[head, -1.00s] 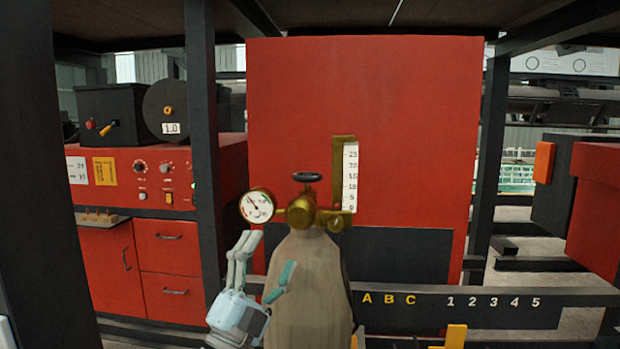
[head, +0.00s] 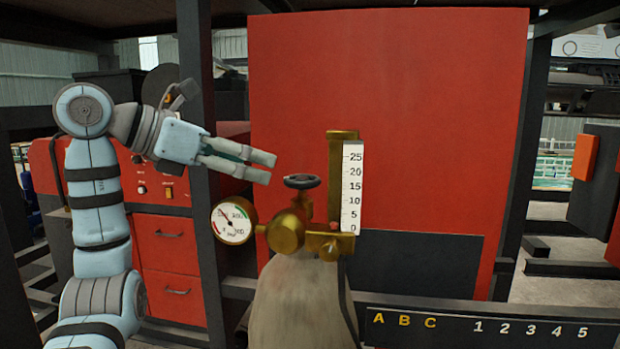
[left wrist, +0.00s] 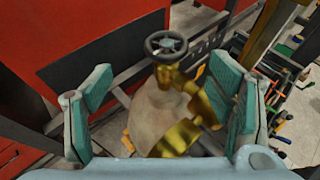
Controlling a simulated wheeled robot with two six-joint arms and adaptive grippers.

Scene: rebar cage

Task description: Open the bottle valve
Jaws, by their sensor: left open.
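The bottle (head: 300,305) is a dull beige cylinder standing upright in front of me. A brass regulator (head: 285,232) sits on its top, with a round dial gauge (head: 233,221) at its left and a black handwheel valve (head: 302,182) above. My left gripper (head: 272,170) is open and empty, just left of the handwheel and slightly above it, pointing right. In the left wrist view the handwheel (left wrist: 166,46) shows ahead, between and beyond the two open fingers (left wrist: 163,100), apart from them. My right gripper is not in view.
A brass flow tube with a white scale (head: 352,187) rises right of the handwheel. A large red panel (head: 430,100) stands behind. A dark post (head: 200,100) stands behind my left arm. A rail with letters and numbers (head: 480,325) runs at lower right.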

